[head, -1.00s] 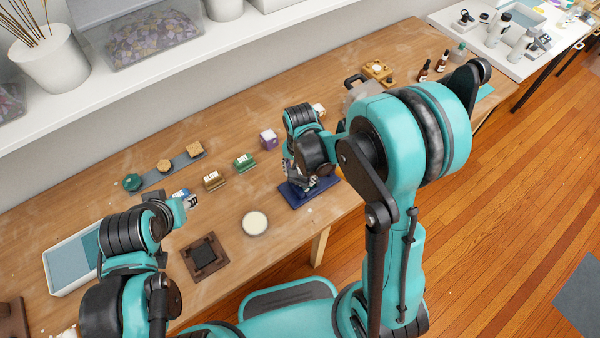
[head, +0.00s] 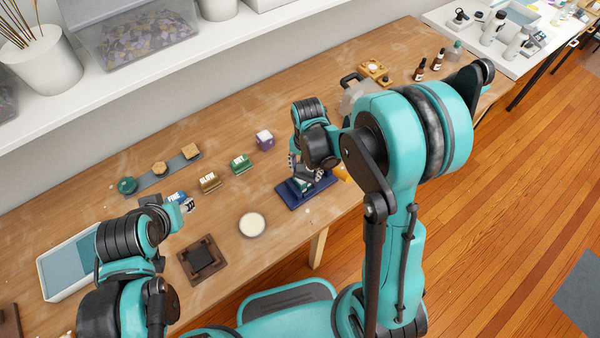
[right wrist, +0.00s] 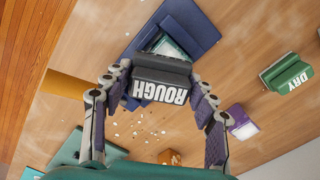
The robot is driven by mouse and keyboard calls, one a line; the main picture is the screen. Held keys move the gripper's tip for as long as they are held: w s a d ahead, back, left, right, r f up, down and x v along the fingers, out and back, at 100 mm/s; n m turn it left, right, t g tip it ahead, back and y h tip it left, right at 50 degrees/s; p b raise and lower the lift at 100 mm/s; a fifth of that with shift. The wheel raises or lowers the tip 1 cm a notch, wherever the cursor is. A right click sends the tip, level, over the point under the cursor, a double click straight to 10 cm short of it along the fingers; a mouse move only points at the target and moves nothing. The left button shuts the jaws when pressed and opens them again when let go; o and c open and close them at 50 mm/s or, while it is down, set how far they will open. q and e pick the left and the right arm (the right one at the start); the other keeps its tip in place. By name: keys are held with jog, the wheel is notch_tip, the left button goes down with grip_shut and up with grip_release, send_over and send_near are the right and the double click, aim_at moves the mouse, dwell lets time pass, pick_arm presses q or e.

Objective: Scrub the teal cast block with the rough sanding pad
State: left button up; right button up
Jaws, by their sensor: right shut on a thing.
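My right gripper (right wrist: 155,105) is shut on the rough sanding pad (right wrist: 160,80), a dark grey block with ROUGH in white letters. The teal cast block (right wrist: 168,45) shows partly behind the pad, in a dark blue tray (right wrist: 195,22). In the head view, my right gripper (head: 303,176) is low over the blue tray (head: 322,186) and hides most of the block. I cannot tell whether pad and block touch. My left gripper (head: 187,206) is near a blue pad labelled FINE (head: 176,196); its finger opening is unclear.
A green DRY piece (head: 240,163), a brown labelled piece (head: 209,182) and a purple-and-white block (head: 265,141) stand left of the tray. A round cream dish (head: 251,225) and a dark square frame (head: 203,260) lie nearer. Pale crumbs (right wrist: 140,130) lie beside the tray.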

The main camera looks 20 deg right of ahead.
aim_at(297, 181)
jog(key=shift+w+d, duration=0.15)
jog(key=shift+d, duration=0.2)
jog(key=shift+f+b, duration=0.15)
jog(key=shift+b, duration=0.15)
jog(key=shift+a, duration=0.1)
jog(key=shift+s+a, duration=0.25)
jog(key=shift+a, duration=0.35)
jog(key=shift+s+a, duration=0.3)
jog(key=shift+a, duration=0.35)
jog(key=shift+s+a, duration=0.25)
jog(key=shift+a, duration=0.35)
